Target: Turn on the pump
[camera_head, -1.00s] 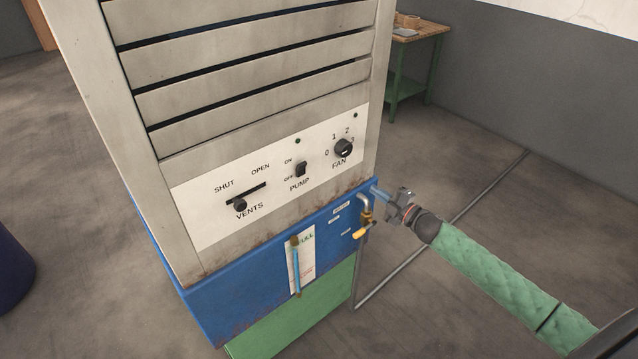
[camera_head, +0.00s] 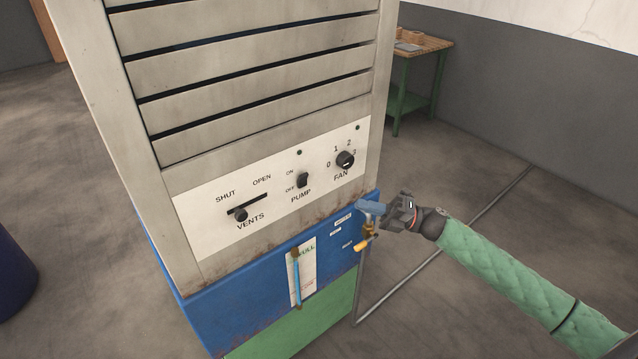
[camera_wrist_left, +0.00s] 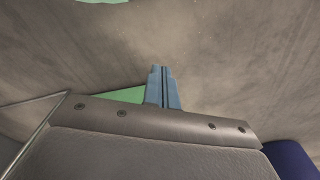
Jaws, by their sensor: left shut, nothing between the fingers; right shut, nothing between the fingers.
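The pump switch (camera_head: 303,180) is a small black rocker on the white control panel (camera_head: 215,238), between the vents slider and the fan knob, marked ON above and OFF below. It appears to sit toward OFF. My right gripper (camera_head: 366,207) is shut and empty, in front of the blue tank's upper right corner, below and right of the switch and apart from it. It partly hides the brass tap. My left gripper (camera_wrist_left: 163,88) shows in the left wrist view, its blue fingers shut with nothing between them, above the floor. It is not in the head view.
The vents slider (camera_head: 240,215) is at the SHUT end. The fan knob (camera_head: 345,160) is right of the switch. A brass tap (camera_head: 363,245) and a sight gauge (camera_head: 297,278) stick out from the blue tank (camera_head: 230,305). A workbench (camera_head: 425,45) stands behind.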

